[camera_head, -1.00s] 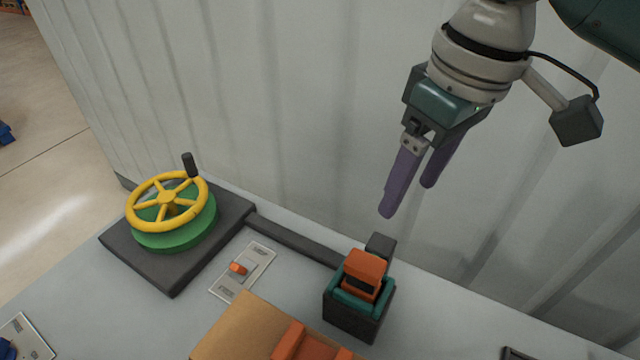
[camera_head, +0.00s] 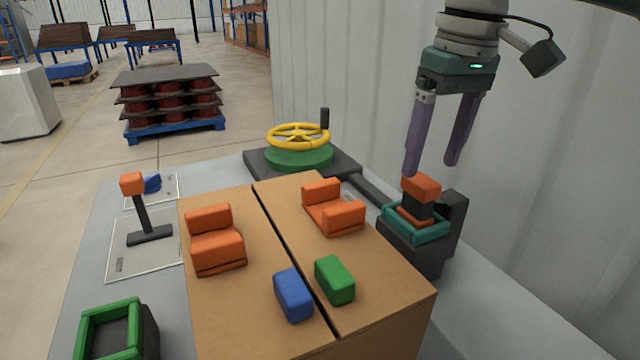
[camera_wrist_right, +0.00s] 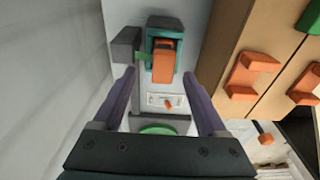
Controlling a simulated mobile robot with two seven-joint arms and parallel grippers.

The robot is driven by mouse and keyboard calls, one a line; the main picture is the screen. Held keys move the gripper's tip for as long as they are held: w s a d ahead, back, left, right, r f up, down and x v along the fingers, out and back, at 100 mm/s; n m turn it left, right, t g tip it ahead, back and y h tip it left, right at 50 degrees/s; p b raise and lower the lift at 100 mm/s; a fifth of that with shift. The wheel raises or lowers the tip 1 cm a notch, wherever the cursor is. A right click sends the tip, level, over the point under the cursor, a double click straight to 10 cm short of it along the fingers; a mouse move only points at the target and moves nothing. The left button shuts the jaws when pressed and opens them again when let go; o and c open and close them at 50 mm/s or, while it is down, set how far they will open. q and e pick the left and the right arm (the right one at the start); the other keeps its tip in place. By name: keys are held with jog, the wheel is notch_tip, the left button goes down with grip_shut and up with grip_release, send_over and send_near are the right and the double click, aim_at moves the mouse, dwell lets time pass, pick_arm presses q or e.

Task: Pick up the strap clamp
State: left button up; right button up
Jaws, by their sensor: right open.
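An orange and black piece (camera_head: 421,190), which looks like the strap clamp, stands upright in a dark holder with a teal rim (camera_head: 397,226) at the right of the bench. It also shows in the right wrist view (camera_wrist_right: 163,66). My right gripper (camera_head: 432,166) is open and empty, with its purple fingers pointing down just above and beside the orange top. In the right wrist view the orange top lies between and beyond my two fingers (camera_wrist_right: 159,75). I see no contact. My left gripper is out of view.
A cardboard box (camera_head: 250,325) left of the holder carries two orange brackets (camera_head: 216,240), a blue block (camera_head: 293,294) and a green block (camera_head: 334,280). A yellow handwheel (camera_head: 298,137) stands behind. A corrugated wall (camera_head: 560,210) is close on the right.

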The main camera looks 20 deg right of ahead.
aim_at(423, 180)
jog(key=f, duration=0.6)
jog(key=shift+w+a+f+b, duration=0.2)
jog(key=shift+w+a+b, duration=0.1)
jog(key=shift+w, duration=0.05)
grip_shut()
dwell(0.3)
